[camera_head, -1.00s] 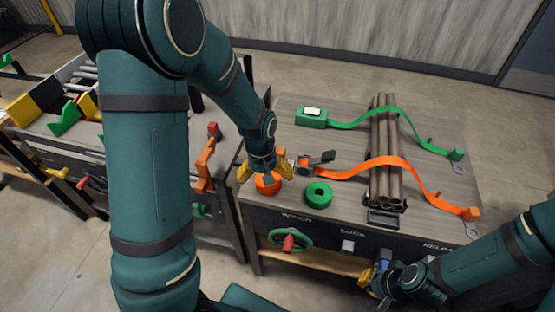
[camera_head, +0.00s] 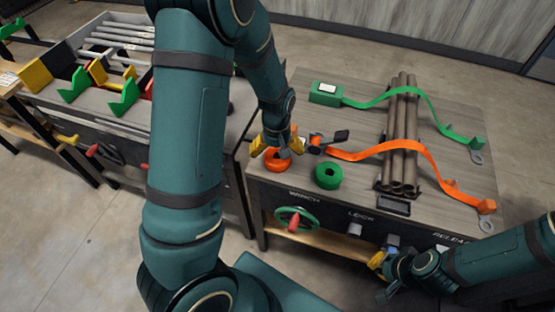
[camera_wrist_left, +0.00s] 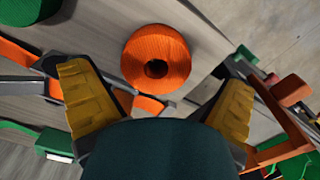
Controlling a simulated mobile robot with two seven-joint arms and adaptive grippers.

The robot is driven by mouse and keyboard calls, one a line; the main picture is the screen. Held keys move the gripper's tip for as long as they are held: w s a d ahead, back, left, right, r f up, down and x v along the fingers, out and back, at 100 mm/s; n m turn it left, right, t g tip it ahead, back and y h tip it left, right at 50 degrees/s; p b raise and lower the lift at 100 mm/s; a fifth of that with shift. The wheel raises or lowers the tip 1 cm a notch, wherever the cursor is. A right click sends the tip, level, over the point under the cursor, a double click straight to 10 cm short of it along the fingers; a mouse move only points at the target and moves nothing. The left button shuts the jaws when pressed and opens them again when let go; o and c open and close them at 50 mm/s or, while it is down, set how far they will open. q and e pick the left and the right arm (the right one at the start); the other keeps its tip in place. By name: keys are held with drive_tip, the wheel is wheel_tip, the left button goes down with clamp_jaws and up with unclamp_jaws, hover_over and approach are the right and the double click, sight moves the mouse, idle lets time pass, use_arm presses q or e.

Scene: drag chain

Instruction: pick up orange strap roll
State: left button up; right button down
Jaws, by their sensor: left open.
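The orange strap roll (camera_head: 277,163) lies on the wooden tabletop near its left front corner. In the left wrist view the roll (camera_wrist_left: 150,38) shows its round face and dark centre hole, ahead of and between the spread yellow fingers. My left gripper (camera_head: 277,142) is open just above and behind the roll; the gripper (camera_wrist_left: 157,77) has nothing between its fingers. In the head view the fingers partly cover the roll's top edge. My right gripper (camera_head: 377,275) is low at the table's front, and its finger opening is unclear.
A green strap roll (camera_head: 328,175) lies close to the right of the orange one. An orange strap (camera_head: 405,148) and a green strap (camera_head: 380,97) cross a pipe bundle (camera_head: 402,140). A second bench (camera_head: 120,128) stands left, with a gap between.

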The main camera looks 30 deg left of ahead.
sight(278, 161)
use_arm(q)
drive_tip(key=f, duration=0.2)
drive_tip(key=f+b, duration=0.1)
drive_tip(key=f, duration=0.1)
drive_tip(key=shift+d+f, duration=0.2)
drive_tip(key=shift+f, duration=0.05)
drive_tip(key=c, duration=1.1)
drive_tip(key=shift+c, duration=0.2)
